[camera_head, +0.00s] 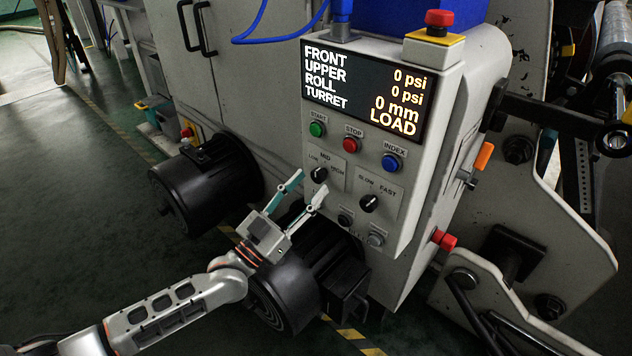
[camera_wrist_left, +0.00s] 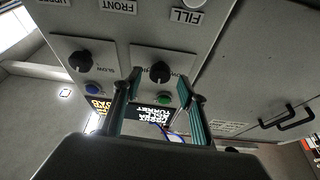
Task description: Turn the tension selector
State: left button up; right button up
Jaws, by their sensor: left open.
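The tension selector, taken as the black knob marked LOW, MID and HIGH (camera_head: 319,175), sits on the grey panel (camera_head: 290,145) below the green button. It also shows in the left wrist view (camera_wrist_left: 160,72), upside down. My left gripper (camera_head: 310,183) is open and empty, with teal fingers pointing up toward this knob. In the left wrist view my left gripper (camera_wrist_left: 165,84) has its fingers on either side of the knob's line of sight. I cannot tell whether they touch it. My right gripper is not in view.
The SLOW–FAST knob (camera_head: 369,203) is to the right. START (camera_head: 317,129), STOP (camera_head: 350,145) and INDEX (camera_head: 391,162) buttons sit above. The display (camera_head: 365,90) reads 0 psi, 0 psi, 0 mm, LOAD. A black motor (camera_head: 290,290) lies below the panel. A red-topped emergency button (camera_head: 438,20) stands on top.

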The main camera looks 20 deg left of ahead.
aim_at(320, 174)
pick_arm(q)
jog(key=shift+x, duration=1.25)
